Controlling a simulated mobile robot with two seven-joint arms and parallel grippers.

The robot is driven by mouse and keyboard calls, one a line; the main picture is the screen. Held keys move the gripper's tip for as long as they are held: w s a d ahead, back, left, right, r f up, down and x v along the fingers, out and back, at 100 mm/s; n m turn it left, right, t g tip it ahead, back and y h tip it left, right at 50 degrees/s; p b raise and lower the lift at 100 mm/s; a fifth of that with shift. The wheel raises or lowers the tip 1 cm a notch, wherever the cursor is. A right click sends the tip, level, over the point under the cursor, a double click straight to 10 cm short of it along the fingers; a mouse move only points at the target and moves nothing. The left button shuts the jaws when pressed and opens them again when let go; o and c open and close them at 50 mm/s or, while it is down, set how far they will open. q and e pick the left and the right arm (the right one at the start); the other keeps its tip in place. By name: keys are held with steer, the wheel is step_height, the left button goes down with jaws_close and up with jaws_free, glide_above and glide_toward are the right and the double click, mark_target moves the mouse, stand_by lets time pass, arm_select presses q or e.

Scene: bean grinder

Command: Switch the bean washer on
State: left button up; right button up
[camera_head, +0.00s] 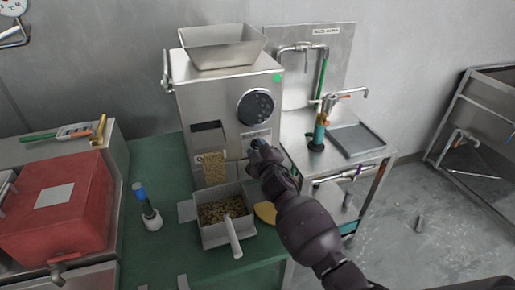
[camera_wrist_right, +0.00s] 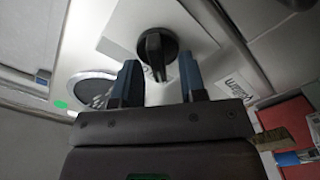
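A steel machine (camera_head: 215,95) with a hopper on top stands at centre in the head view, with a round dark dial (camera_head: 256,107) and a green dot on its front. I cannot tell from its small labels whether it is the bean washer. My right gripper (camera_head: 259,146) is at the lower right of its front, hiding what is there. In the right wrist view my gripper's two blue fingers (camera_wrist_right: 158,78) are apart, with a black rotary knob (camera_wrist_right: 156,50) on a pale plate just ahead of and between the tips. Contact with the knob cannot be told. My left gripper is not in view.
A steel bin (camera_head: 208,238) of beans with a scoop sits on the green table (camera_head: 150,265) below the machine. A red box (camera_head: 60,215) and a blue-topped brush (camera_head: 147,208) are at the left. A steel sink unit (camera_head: 350,165) with taps stands at the right.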

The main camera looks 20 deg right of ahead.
steer(key=s, duration=1)
steer(key=shift+s+d+p, duration=0.2)
steer(key=shift+p, duration=0.1)
steer(key=s+d+f+m+g, duration=0.1)
steer(key=s+f+m, duration=0.1)
steer(key=s, duration=0.1)
steer(key=s+d+f+m+g, duration=0.1)
steer(key=s+f+m, duration=0.2)
steer(key=s, duration=0.1)
steer(key=s+d+f+m+g, duration=0.1)
steer(key=s+d+f+m, duration=0.1)
steer(key=s, duration=0.2)
steer(key=shift+s+f+m, duration=0.2)
steer(key=shift+s+m, duration=0.05)
steer(key=shift+m, duration=0.05)
steer(key=s+d+f+m+g, duration=0.1)
steer(key=s+d+f, duration=0.1)
steer(key=s+f, duration=0.2)
steer(key=s+d+f+m+g, duration=0.1)
steer(key=s+f, duration=0.3)
steer(key=s, duration=0.7)
steer(key=shift+s+d+f+g+h, duration=0.2)
steer(key=shift+d+f+g+h, duration=0.2)
steer(key=shift+d+g, duration=0.25)
